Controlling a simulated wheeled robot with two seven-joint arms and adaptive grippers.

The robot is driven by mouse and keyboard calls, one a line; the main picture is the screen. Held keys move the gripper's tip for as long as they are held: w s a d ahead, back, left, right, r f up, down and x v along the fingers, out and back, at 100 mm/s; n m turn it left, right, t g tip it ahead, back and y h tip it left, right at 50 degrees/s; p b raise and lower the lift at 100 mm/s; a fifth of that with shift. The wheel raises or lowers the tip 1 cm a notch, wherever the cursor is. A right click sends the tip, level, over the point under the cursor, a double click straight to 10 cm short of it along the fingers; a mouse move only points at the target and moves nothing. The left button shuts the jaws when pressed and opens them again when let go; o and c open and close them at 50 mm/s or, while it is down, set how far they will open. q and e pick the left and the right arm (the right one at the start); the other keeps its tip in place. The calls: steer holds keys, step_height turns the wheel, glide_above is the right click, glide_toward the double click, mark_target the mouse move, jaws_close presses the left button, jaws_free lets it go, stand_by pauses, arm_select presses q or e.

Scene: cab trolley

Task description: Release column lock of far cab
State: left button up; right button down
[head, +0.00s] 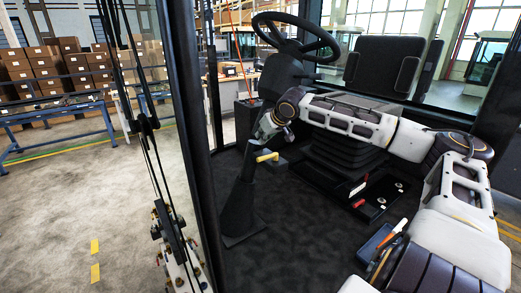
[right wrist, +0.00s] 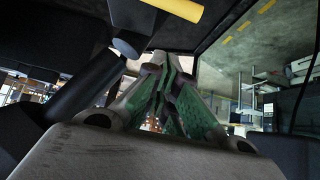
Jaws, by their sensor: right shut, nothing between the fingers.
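The steering column (head: 243,190) of the cab rises from the dark floor, and the black steering wheel (head: 296,35) sits above and behind it. A lever with a yellow handle (head: 267,157) sticks out to the right from the column. The yellow handle also shows at the top of the right wrist view (right wrist: 178,9). My right gripper (head: 264,128) is beside the column, just above the yellow handle and apart from it. In the right wrist view its green-padded fingers (right wrist: 162,85) are shut with nothing between them. My left gripper is not in view.
A black seat or panel (head: 383,66) stands behind my right arm. A dark cab post (head: 190,130) runs down left of the column. A box with red and white parts (head: 375,195) lies right of it. Boxes (head: 70,62) on racks stand far left.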

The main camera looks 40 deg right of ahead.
steer(key=shift+w+d+f, duration=0.1)
steer(key=shift+w+f, duration=0.15)
steer(key=shift+f, duration=0.1)
steer(key=x, duration=0.6)
steer(key=shift+w, duration=0.15)
stand_by(1.0)
steer(key=shift+f, duration=0.1)
steer(key=s, duration=0.1)
steer(key=s+p, duration=0.2)
steer(key=shift+s+f, duration=0.2)
steer(key=shift+f, duration=0.05)
stand_by(0.4)
steer(key=shift+s+a+f+p, duration=0.15)
steer(key=shift+s+a+p, duration=0.15)
steer(key=shift+p, duration=0.1)
steer(key=shift+w, duration=0.1)
stand_by(0.5)
